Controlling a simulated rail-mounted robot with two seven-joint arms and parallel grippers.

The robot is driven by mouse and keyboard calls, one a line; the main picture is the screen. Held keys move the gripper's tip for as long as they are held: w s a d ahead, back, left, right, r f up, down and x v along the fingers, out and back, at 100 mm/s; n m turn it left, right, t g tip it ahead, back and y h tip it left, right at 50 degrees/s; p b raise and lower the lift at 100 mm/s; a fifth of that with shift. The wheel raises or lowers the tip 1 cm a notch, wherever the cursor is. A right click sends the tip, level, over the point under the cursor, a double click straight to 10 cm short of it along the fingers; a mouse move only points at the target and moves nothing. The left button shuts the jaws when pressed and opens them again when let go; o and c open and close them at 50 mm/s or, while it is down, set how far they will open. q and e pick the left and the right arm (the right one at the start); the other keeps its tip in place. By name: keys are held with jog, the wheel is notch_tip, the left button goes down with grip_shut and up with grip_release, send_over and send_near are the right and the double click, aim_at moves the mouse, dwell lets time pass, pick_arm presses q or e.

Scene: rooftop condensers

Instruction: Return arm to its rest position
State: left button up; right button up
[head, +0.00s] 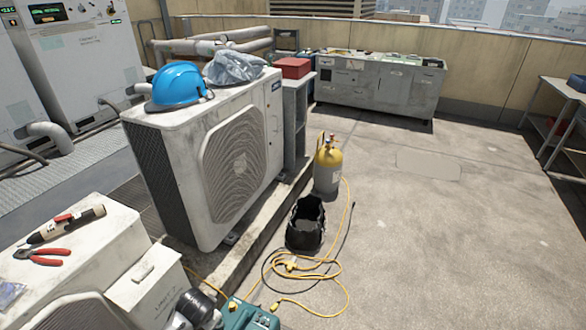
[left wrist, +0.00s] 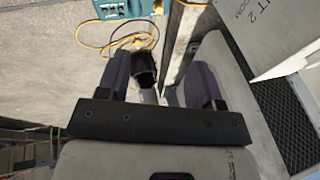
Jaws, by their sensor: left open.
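My left gripper (left wrist: 161,72) shows in the left wrist view with its two dark fingers spread apart. It is open. The teal machine also shows at the top of the left wrist view (left wrist: 122,8). My right gripper is not in view.
A condenser (head: 235,165) carries a blue helmet (head: 178,85) and a grey bag (head: 234,67). A nearer unit (head: 75,265) carries red-handled pliers (head: 42,256).

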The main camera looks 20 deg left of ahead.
pick_arm(q)
jog(key=s+d+r+t+h+p, duration=0.1)
jog(key=s+d+r+t+p, duration=0.1)
jog(key=s+d+r, duration=0.5)
jog(key=s+d+r+t+p, duration=0.25)
jog(key=s+d+r, duration=0.2)
jog(key=r, duration=0.45)
jog(key=s+d+g+h+p, duration=0.1)
jog(key=s+d+g+p, duration=0.15)
jog(key=s, duration=0.55)
jog(key=s+d+g+h+p, duration=0.1)
jog(key=s+d+g+p, duration=0.15)
jog(key=s, duration=0.65)
notch_tip(320, 180, up, 37)
jog(key=w+p, duration=0.1)
jog(key=p, duration=3.7)
jog(key=shift+a+n+t, duration=0.35)
jog(key=shift+n+t, duration=0.05)
jog(key=shift+t, duration=0.05)
jog(key=shift+f, duration=0.1)
